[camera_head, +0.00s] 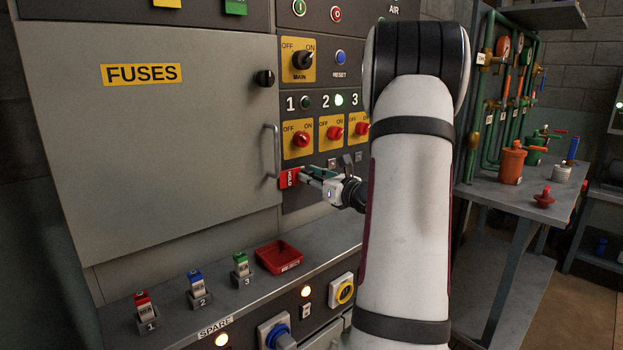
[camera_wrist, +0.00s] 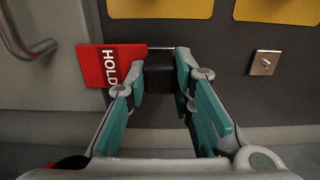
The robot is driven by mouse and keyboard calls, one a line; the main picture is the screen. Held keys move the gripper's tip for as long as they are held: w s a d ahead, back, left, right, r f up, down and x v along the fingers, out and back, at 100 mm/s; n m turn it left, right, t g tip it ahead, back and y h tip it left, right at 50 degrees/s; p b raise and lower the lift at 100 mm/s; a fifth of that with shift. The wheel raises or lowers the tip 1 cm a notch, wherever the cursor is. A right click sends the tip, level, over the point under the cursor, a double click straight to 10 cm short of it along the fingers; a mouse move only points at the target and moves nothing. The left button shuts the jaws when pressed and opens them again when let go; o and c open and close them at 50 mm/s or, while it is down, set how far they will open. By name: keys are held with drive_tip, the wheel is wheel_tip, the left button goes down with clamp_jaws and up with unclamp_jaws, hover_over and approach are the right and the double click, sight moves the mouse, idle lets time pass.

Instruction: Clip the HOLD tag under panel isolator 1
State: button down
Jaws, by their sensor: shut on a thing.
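The red HOLD tag (camera_head: 290,178) is at the panel below the yellow plate of isolator 1 (camera_head: 302,139), close to the fuse door's handle. In the wrist view the tag (camera_wrist: 105,68) sits at the left fingertip, its lettering turned sideways. A thin bar (camera_wrist: 160,48) runs from it across to the right finger. My gripper (camera_wrist: 160,65) is shut on the tag, its fingers still some way apart around the bar. Part of the tag is behind the left finger. I cannot tell whether it touches the panel, and any clip under isolator 1 is hidden.
A small metal plate (camera_wrist: 265,62) is on the panel to the right, under isolator 2 (camera_head: 331,132). The lamp by 2 (camera_head: 339,100) is lit. The door handle (camera_head: 271,152) is just left of the tag. A red tray (camera_head: 279,257) and several small blocks are on the ledge below.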

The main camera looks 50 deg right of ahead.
drive_tip(key=shift+w+d+r, duration=0.1)
drive_tip(key=shift+w, duration=0.55)
drive_tip(key=c, duration=1.3)
unclamp_jaws()
drive_tip(key=shift+w, duration=0.1)
drive_tip(key=v, duration=1.2)
